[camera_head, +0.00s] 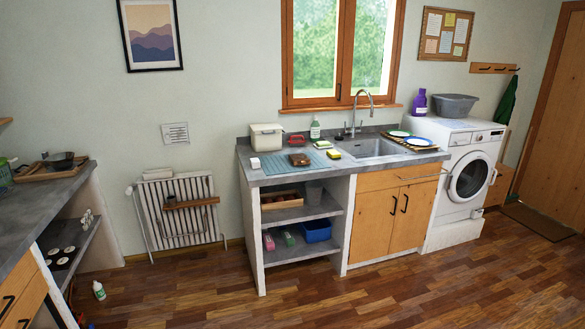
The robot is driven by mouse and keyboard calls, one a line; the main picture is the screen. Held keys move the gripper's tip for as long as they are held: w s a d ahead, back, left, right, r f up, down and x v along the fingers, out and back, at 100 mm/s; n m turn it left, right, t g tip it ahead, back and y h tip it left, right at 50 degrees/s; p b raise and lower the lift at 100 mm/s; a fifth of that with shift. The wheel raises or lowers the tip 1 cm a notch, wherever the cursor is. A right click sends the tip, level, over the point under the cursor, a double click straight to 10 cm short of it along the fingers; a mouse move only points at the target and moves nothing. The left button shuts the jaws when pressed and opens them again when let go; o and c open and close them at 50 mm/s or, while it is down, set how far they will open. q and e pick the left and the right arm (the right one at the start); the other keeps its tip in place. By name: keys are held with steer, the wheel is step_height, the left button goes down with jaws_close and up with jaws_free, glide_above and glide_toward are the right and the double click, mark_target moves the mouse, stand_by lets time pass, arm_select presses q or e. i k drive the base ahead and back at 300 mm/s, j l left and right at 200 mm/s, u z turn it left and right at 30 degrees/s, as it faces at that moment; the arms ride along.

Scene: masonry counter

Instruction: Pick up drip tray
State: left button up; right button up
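No item stands out clearly as the drip tray, and I cannot tell which one it is. A flat brown tray or rack (434,148) lies on the counter right of the sink (372,148), with plates (418,141) on it. A flat blue-grey mat or tray (272,167) lies left of the sink, with a brown item (299,160) on it. A wooden tray (28,174) with a dark pan on it sits on the left counter. Neither of my grippers is in view.
The masonry counter (345,172) has open shelves holding a blue bin (317,231). A washing machine (466,180) stands at its right. A radiator (180,208) is on the wall. A bottle (99,291) stands on the floor at left. The wooden floor (330,300) before the counter is clear.

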mark_target(299, 158)
steer(key=i+z, duration=0.1)
steer(key=i, duration=0.95)
steer(key=i+j, duration=0.2)
steer(key=i, duration=0.85)
steer(key=l+z, duration=0.05)
